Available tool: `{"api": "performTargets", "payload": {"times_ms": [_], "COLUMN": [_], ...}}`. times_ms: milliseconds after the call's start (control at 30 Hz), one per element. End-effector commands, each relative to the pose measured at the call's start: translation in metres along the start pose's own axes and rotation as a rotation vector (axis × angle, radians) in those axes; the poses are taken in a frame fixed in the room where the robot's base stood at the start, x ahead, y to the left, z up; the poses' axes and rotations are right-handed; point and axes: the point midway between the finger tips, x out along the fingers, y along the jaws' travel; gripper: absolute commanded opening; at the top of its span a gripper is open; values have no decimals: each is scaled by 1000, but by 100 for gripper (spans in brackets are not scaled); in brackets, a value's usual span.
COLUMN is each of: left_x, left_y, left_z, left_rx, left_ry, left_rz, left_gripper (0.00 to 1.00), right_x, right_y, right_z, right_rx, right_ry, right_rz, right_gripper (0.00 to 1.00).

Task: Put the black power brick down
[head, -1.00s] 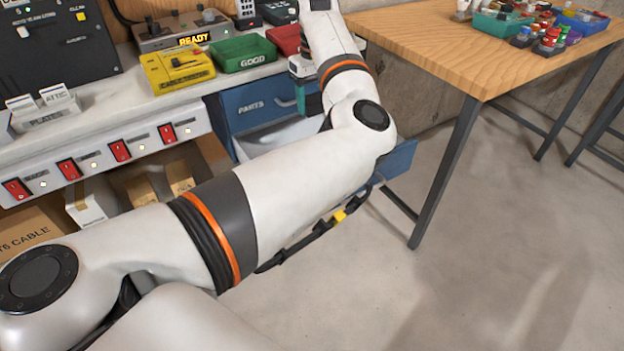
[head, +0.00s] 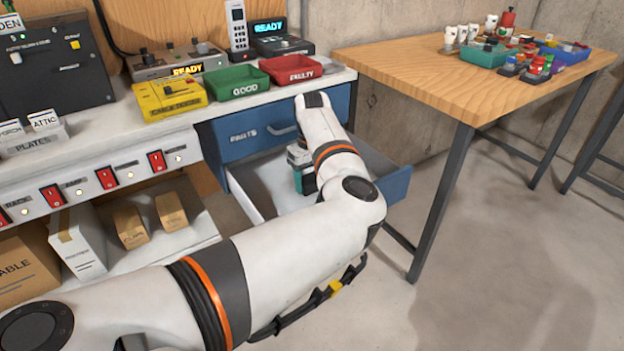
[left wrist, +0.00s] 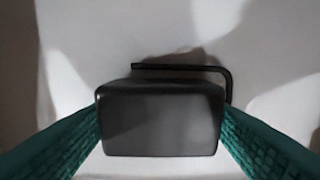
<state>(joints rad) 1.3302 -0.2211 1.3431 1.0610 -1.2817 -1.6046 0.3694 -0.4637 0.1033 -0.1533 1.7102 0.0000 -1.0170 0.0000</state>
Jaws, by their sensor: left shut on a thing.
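My left gripper (head: 305,190) reaches down into the open blue parts drawer (head: 395,187), with its teal fingers inside the drawer. In the left wrist view its green textured fingers are shut on the two sides of the black power brick (left wrist: 158,122), a dark rounded block. The brick is over the pale drawer floor (left wrist: 100,25); I cannot tell whether it touches it. In the head view the brick is not clearly visible behind the gripper and arm. My right gripper is in neither view.
A black bent rod like a hex key (left wrist: 185,67) lies just beyond the brick in the drawer. The green GOOD tray (head: 243,82) and red FAULTY tray (head: 292,68) stand on the bench above. A wooden table (head: 420,60) stands to the right.

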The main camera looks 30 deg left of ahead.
Motion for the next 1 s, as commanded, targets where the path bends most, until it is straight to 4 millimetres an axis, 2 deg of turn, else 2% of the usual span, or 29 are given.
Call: {"api": "performTargets", "payload": {"times_ms": [400,433,533,933,1000], "left_x": [1,2,2,-1,-12], "left_y": [0,0,0,0,0], "left_z": [1,0,0,0,1], "left_rx": [0,0,0,0,0], "left_ry": [-1,-1,-1,-1,-4], "left_rz": [-1,-1,-1,-2,-2], "left_gripper": [39,70,86,87,87], "right_x": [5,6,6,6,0], "right_y": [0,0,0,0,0], "right_z": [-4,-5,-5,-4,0], "right_rx": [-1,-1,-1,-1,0], "right_ry": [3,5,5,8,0], "right_rz": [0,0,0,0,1], "right_gripper": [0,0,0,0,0]}}
